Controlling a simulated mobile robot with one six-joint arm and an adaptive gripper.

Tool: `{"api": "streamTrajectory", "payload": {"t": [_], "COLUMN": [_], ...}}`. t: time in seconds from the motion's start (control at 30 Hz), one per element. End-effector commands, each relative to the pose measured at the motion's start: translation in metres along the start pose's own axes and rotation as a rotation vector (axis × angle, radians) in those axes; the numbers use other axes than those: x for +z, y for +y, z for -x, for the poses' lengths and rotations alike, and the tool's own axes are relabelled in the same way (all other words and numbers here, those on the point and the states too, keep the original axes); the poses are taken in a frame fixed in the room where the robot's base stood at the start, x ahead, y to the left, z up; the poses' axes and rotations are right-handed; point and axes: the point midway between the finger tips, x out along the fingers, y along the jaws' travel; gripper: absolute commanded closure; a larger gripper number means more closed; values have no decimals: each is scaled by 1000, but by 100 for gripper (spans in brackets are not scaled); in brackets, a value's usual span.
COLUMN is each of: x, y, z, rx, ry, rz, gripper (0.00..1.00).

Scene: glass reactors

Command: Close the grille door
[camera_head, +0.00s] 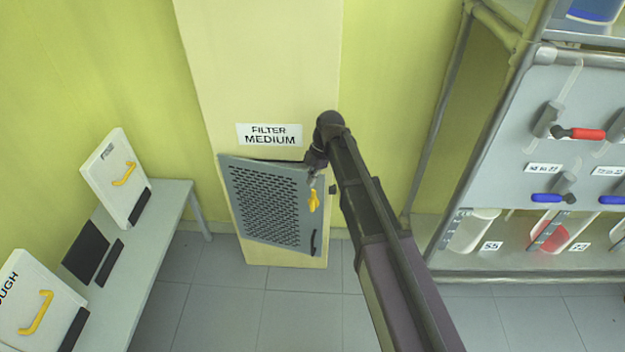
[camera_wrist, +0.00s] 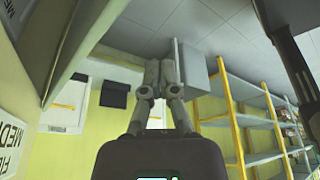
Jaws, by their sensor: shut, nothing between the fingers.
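The grille door (camera_head: 268,205) is a grey perforated panel on the pale column, below the FILTER MEDIUM sign (camera_head: 269,135). It carries a yellow latch (camera_head: 313,201) and a black handle (camera_head: 313,242) on its right side. A dark gap shows along its top edge, and it looks slightly ajar. My gripper (camera_head: 314,171) is at the door's upper right corner, above the latch; I cannot tell whether it touches. In the wrist view my gripper (camera_wrist: 164,68) has its fingers together with nothing between them. The sign (camera_wrist: 9,145) is cut off at the left there.
A bench (camera_head: 165,225) with white boxes with yellow handles stands at the left. A rack (camera_head: 500,277) with valves and containers stands at the right. The wrist view shows yellow-and-grey shelving (camera_wrist: 232,105). Tiled floor (camera_head: 225,295) in front of the door is clear.

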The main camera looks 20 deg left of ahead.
Motion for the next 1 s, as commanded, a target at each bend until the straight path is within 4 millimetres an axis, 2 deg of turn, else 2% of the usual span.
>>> {"api": "streamTrajectory", "payload": {"t": [0.03,0.6,1.0], "x": [-1,-4,-4], "y": [2,12,15], "z": [9,57,71], "rx": [0,0,0], "ry": [0,0,0], "rz": [0,-2,-3], "gripper": [100,100,100]}}
